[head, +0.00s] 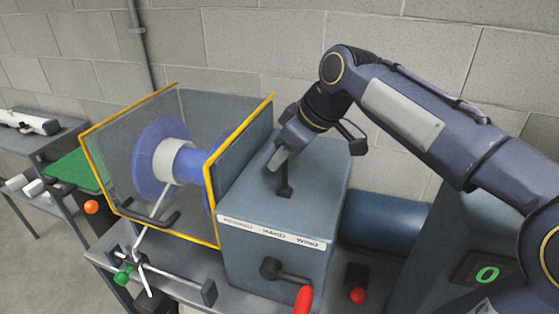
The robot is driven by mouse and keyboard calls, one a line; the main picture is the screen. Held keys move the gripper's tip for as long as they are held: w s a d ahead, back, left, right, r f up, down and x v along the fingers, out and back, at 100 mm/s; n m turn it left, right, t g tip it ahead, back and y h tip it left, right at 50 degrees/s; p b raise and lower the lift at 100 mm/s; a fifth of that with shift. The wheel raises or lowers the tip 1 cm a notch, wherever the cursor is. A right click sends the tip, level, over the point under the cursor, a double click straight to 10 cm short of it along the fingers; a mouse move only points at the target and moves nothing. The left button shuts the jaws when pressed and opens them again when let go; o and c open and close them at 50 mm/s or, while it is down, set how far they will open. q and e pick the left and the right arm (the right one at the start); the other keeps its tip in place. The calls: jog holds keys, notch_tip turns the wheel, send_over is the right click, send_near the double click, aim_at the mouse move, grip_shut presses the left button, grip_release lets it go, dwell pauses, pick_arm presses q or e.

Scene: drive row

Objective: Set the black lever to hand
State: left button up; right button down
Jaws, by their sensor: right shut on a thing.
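The black lever (285,187) stands on top of the grey-blue gearbox housing. Its lower part shows, roughly behind the middle word of the label strip (272,232), which reads "REWIND", "HAND" and "WIND" from left to right. My right gripper (279,158) comes down from the upper right and is shut on the black lever. The gripper hides the lever's upper end, so its exact tilt is hard to tell. My left gripper is not in view.
Left of the housing, a yellow-edged clear guard (210,187) surrounds a blue spool (150,150). A crank with a red handle (303,299) sticks out in front.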

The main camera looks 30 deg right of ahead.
jog(key=shift+r, duration=0.1)
dwell(0.3)
jog(key=c, duration=1)
grip_release()
jog(key=v, duration=0.7)
jog(key=shift+s+d+r, duration=0.25)
jog(key=shift+r, duration=0.05)
jog(key=shift+f, duration=0.1)
